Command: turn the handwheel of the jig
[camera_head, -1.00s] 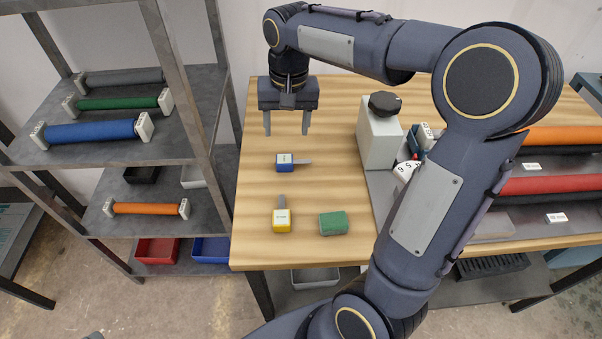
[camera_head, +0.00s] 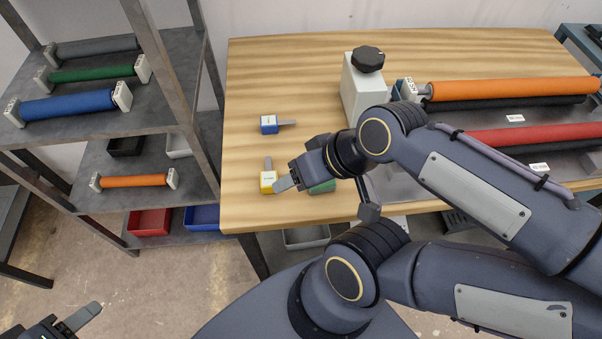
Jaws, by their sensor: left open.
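The jig's handwheel (camera_head: 368,58) is a dark, lobed knob on top of a white box-shaped housing (camera_head: 361,92) at the back of the wooden table. No gripper touches it. My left gripper (camera_head: 84,320) is at the bottom left corner, open and far from the jig, partly cut off by the frame edge. My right gripper (camera_head: 286,183) is in front of and left of the housing, over the small blocks. One grey finger shows clearly, so its opening cannot be told. The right arm hides part of the jig's base plate.
A blue block (camera_head: 269,124), a yellow block (camera_head: 267,182) and a partly hidden green block (camera_head: 322,187) lie on the table (camera_head: 245,70). Orange (camera_head: 510,87) and red (camera_head: 545,134) rollers lie to the right. A grey shelf (camera_head: 185,95) with rollers stands left. The table's back left is clear.

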